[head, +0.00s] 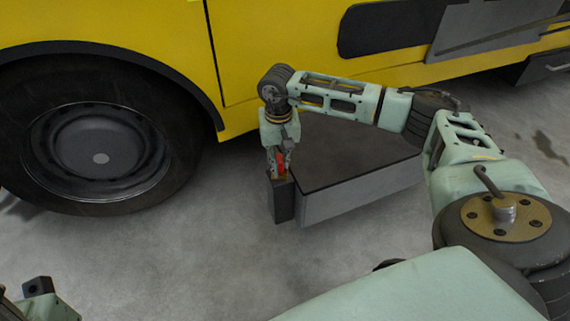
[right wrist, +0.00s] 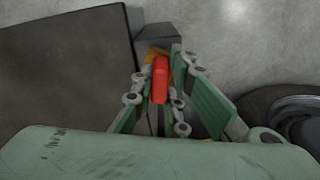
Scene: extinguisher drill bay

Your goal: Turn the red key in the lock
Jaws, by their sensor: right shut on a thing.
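The red key (head: 281,163) sits upright at the top of the lock, a dark grey block (head: 284,201) at the front left corner of a low grey box. My right gripper (head: 281,166) points down over the lock, with its fingers closed on the key. In the right wrist view the red key (right wrist: 160,80) shows between the fingers of the right gripper (right wrist: 163,78). A yellow-orange part (right wrist: 155,54) shows by the key on the lock. The key's lower end is hidden. Of my left arm, only a piece shows at the lower left, and its gripper is out of view.
A low grey box (head: 350,197) with a dark top stands right of the lock. A yellow vehicle (head: 290,40) with a large black wheel (head: 100,158) stands behind and to the left. The grey floor in front is clear.

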